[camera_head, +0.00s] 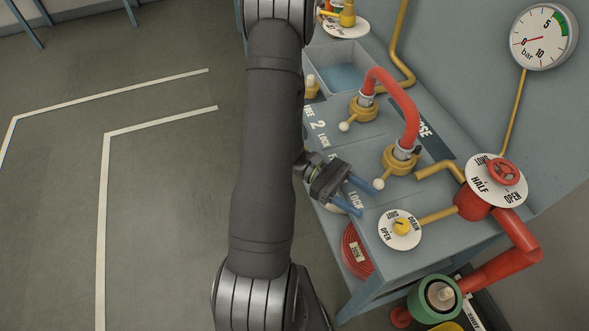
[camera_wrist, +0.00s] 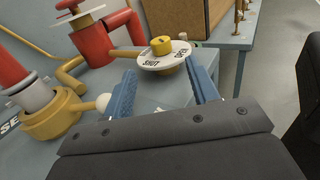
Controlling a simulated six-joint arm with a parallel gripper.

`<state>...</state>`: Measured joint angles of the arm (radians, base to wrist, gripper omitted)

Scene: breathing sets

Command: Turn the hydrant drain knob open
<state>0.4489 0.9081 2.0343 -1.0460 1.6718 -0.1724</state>
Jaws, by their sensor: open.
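The drain knob (camera_head: 402,226) is a small yellow knob at the centre of a white dial (camera_head: 389,238) marked DRAIN, OPEN and SHUT. In the wrist view the yellow knob (camera_wrist: 160,45) stands on top of the white dial (camera_wrist: 150,62), just beyond my fingertips. My gripper (camera_head: 366,197) has two blue fingers, open and empty, to the upper left of the dial. In the wrist view the fingers of my gripper (camera_wrist: 163,78) spread to either side of the dial's near part. They appear apart from the knob.
A red hydrant pipe (camera_head: 515,233) with a red handwheel (camera_head: 503,172) stands right of the dial. A red hose (camera_head: 402,100) arches between yellow couplings behind. A white ball-ended lever (camera_head: 379,184) is close to my fingers. A pressure gauge (camera_head: 542,38) hangs at upper right.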

